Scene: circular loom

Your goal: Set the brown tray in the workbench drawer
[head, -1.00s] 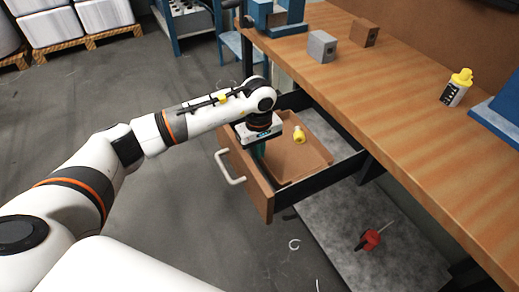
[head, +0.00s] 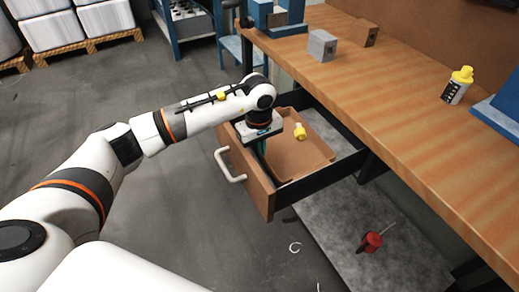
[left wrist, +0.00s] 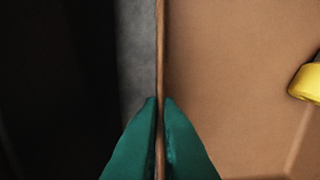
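The brown tray (head: 306,153) sits in the pulled-out workbench drawer (head: 259,187), close behind its front panel. A small yellow item (head: 300,131) lies in the tray; its edge also shows in the left wrist view (left wrist: 308,84). My left gripper (head: 262,152) points down at the tray's left side. In the left wrist view its teal fingers (left wrist: 160,102) are closed on either side of the thin tray wall (left wrist: 162,45), pinching it. Whether the tray's underside rests on the drawer floor is hidden. My right gripper is not in view.
The workbench top (head: 400,92) is above and right of the drawer, with a grey block (head: 322,47), a brown block (head: 364,33) and a yellow-capped bottle (head: 457,86). A red screwdriver (head: 370,242) lies on the lower shelf (head: 345,215). Floor left of the drawer is clear.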

